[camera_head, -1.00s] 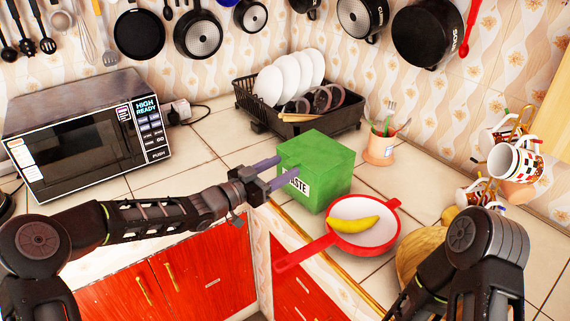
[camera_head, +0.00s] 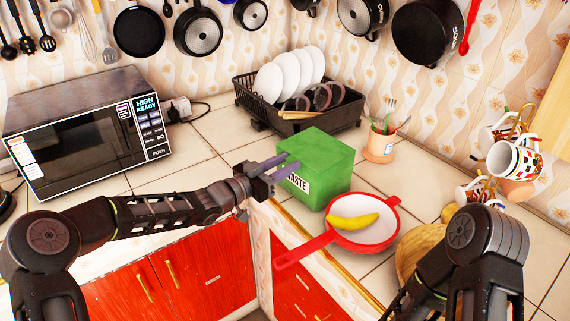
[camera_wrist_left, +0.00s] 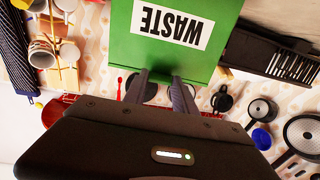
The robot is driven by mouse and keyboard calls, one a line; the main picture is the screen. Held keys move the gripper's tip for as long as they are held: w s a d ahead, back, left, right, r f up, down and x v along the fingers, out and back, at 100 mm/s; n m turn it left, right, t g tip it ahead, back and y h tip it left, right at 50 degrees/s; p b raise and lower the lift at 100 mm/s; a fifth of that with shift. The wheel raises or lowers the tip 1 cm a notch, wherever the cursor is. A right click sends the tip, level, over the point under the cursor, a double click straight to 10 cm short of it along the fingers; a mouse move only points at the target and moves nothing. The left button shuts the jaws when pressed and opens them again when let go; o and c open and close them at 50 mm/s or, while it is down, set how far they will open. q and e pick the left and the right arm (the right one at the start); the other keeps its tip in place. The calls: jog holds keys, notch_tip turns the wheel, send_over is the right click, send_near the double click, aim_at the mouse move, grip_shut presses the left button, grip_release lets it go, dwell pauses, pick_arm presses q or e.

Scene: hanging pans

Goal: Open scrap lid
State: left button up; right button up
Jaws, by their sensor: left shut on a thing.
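The green waste box (camera_head: 328,185) stands on the counter with a white "WASTE" label (camera_head: 299,183) on its front. Its top (camera_head: 316,146) looks flat and shut. My left gripper (camera_head: 288,166) reaches in from the left, its fingers at the box's upper left front edge. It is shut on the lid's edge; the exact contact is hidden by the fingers. In the left wrist view the box (camera_wrist_left: 175,62) appears upside down, with the fingers (camera_wrist_left: 160,88) overlapping its edge by the label. My right arm is at the lower right; its gripper is out of view.
A red pan (camera_head: 390,235) holding a banana (camera_head: 354,222) sits right beside the box. A dish rack (camera_head: 300,122) with plates is behind, and a utensil cup (camera_head: 380,145) is at the right. A microwave (camera_head: 88,128) stands left. Mugs (camera_head: 516,158) hang at the far right.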

pick_arm(q)
grip_shut()
dwell(0.5)
